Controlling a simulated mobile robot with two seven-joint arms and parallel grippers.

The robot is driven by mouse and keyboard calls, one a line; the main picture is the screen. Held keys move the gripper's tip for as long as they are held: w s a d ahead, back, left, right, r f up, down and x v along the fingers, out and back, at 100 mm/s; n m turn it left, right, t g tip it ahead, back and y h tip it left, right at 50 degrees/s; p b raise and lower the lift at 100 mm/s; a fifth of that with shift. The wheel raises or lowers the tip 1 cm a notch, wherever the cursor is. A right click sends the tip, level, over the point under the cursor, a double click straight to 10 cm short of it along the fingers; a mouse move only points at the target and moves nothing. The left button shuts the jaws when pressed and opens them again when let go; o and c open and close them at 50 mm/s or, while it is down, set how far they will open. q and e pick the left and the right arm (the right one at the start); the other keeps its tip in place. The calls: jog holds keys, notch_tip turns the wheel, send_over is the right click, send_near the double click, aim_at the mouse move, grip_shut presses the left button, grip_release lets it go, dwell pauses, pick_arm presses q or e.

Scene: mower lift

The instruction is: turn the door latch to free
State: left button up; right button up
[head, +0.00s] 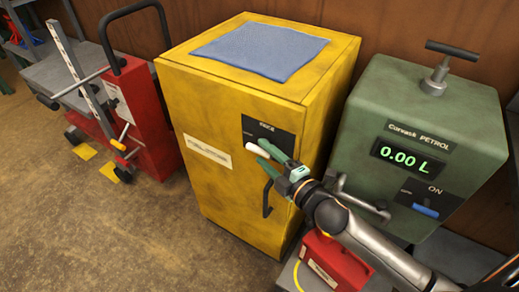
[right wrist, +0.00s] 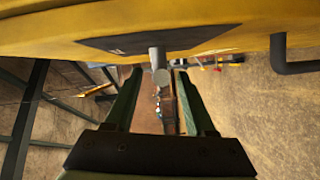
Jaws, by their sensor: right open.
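The yellow cabinet (head: 225,170) stands in the middle of the head view. Near the top of its door is a black latch plate (head: 262,128). A pale latch lever (head: 256,149) sticks out there, pointing left in the head view. My right gripper (head: 264,153) is open at the lever, with one finger above it and one below. In the right wrist view the lever (right wrist: 158,62) shows as a grey rod between the open fingertips (right wrist: 159,76), with gaps at both sides. Whether a finger touches it I cannot tell. My left gripper is not in view.
A black door handle (head: 267,198) sits below the latch. A blue cloth (head: 260,48) lies on the cabinet top. A green petrol dispenser (head: 430,135) and a red can (head: 335,265) stand at right, a red lift (head: 140,125) at left. The floor in front is clear.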

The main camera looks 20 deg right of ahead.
jog(key=shift+x, duration=1.3)
grip_shut()
